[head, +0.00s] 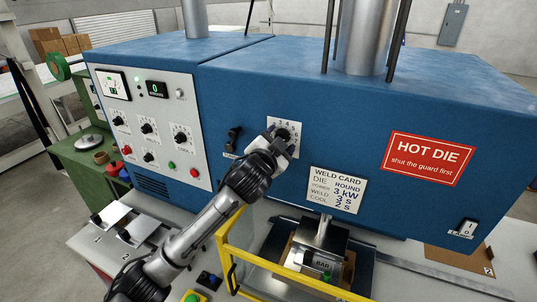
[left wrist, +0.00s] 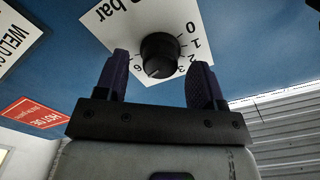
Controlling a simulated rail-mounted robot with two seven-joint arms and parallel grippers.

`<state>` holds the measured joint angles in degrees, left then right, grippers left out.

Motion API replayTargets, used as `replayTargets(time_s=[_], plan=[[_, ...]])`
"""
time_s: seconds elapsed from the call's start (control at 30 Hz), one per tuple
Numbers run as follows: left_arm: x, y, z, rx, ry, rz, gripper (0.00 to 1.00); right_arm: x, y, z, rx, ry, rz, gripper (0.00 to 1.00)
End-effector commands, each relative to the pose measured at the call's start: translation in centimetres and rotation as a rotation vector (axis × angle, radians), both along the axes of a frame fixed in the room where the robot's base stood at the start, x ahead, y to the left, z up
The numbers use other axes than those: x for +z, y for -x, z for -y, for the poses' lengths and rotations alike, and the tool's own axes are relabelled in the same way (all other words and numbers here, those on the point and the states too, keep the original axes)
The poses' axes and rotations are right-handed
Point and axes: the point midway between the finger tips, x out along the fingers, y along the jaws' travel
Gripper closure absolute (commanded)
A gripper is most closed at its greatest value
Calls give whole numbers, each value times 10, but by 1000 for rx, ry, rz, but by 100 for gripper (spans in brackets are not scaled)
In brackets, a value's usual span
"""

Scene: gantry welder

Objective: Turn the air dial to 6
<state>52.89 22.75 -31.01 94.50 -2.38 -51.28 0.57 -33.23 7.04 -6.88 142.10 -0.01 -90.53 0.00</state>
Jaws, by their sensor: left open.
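The air dial is a round black knob on a white scale plate marked "bar" on the blue front of the machine. In the head view the dial (head: 283,133) is partly covered by my left gripper (head: 283,145). In the left wrist view the dial knob (left wrist: 160,54) sits between the open fingers of my left gripper (left wrist: 160,74), with a gap on each side. Numbers 0 to 3 show on its right and a 6 on its left. A faint pale mark shows low on the knob; the exact reading cannot be told. My right gripper is in neither view.
A black lever (head: 234,136) is left of the dial. The weld card (head: 336,190) and red hot die sign (head: 428,158) are to the right. A control panel with knobs (head: 150,125) is at left. A yellow guard frame (head: 290,272) stands below.

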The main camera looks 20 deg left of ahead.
Motion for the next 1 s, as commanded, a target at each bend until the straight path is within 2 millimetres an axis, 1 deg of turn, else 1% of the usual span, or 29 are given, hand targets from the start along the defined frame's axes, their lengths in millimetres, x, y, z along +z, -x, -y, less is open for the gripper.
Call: replayTargets(time_s=[0.17,0.4,0.6,0.8,1.0], plan=[[-3,26,-1,-1,-2,2,37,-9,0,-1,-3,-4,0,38],[-3,73,-1,-2,-1,1,37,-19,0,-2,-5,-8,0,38],[-3,105,-2,-1,-1,-1,37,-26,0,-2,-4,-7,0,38],[-1,125,-2,0,-1,0,37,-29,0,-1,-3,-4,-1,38],[-1,131,-3,1,-1,-1,37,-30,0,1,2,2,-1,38]])
